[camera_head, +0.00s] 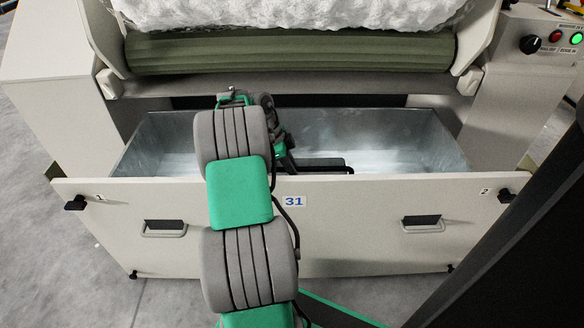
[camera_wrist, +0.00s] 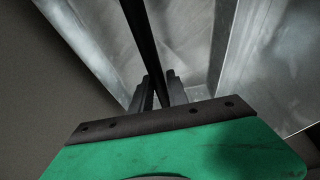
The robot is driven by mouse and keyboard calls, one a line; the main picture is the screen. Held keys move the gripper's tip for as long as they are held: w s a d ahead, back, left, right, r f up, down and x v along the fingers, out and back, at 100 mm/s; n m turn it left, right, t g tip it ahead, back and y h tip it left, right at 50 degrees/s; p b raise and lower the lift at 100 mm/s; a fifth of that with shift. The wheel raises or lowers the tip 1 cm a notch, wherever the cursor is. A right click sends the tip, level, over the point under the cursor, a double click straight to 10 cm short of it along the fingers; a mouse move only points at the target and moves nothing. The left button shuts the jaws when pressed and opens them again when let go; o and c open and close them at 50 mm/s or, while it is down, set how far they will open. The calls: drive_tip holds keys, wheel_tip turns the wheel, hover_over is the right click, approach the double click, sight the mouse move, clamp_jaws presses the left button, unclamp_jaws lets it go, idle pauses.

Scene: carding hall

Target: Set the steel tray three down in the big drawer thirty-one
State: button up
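The big drawer thirty-one (camera_head: 350,228) is pulled out, with a blue "31" label on its pale front and grey metal inside. My arm reaches over the front into it. In the wrist view my gripper (camera_wrist: 160,86) has its two dark fingers close on either side of a long dark bar (camera_wrist: 139,40). A dark bar (camera_head: 325,168) also shows in the head view, just inside the drawer front and right of my arm. Steel surfaces lie beyond the bar. I cannot clearly tell steel tray three from the drawer's metal inside. My arm hides part of the drawer.
A green roller (camera_head: 290,52) with white fibre (camera_head: 290,14) sits above the drawer's back. A control panel (camera_head: 545,40) with a knob and lit buttons is at the upper right. Grey floor (camera_head: 90,285) is clear at the lower left.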

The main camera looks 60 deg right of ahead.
drive_tip(key=o, duration=0.4)
drive_tip(key=shift+a, duration=0.1)
